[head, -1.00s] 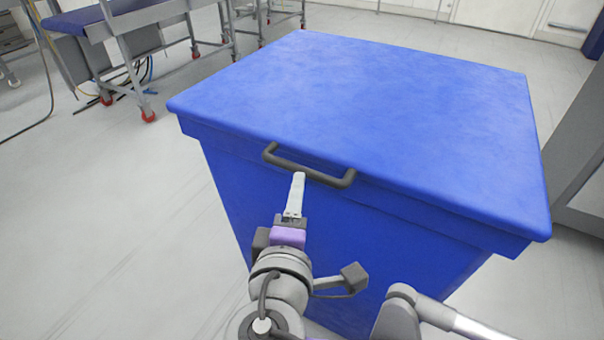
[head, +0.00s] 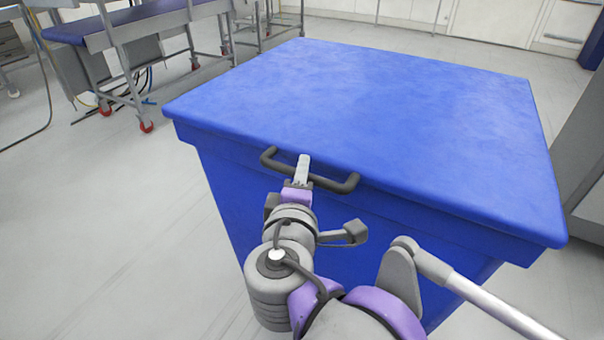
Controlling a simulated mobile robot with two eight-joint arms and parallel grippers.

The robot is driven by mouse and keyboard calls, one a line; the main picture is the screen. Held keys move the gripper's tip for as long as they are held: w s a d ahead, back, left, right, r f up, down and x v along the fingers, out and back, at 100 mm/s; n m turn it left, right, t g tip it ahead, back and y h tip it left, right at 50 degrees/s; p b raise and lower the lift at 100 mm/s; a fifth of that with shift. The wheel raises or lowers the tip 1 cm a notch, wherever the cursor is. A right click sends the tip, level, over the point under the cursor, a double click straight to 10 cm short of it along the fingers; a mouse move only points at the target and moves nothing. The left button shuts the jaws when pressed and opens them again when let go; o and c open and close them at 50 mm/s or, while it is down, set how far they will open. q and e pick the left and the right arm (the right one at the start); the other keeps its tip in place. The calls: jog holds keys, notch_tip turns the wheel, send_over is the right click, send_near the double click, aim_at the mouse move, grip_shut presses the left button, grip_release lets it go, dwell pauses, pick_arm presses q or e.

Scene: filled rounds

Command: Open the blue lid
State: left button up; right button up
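The blue lid (head: 370,120) lies flat and closed on a large blue bin (head: 225,195). A dark grey bar handle (head: 335,184) sticks out from the lid's front edge. My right gripper (head: 303,161) is at the handle, left of its middle, with a light grey finger over the bar. Only one finger shows clearly, so I cannot tell whether it is shut on the bar. My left gripper is not in the head view.
A wheeled metal table with a blue top (head: 120,22) stands at the back left. A grey cabinet or panel (head: 585,150) stands close to the bin's right side. The grey floor (head: 90,240) left of the bin is clear.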

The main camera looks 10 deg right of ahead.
grip_shut()
dwell(1.1)
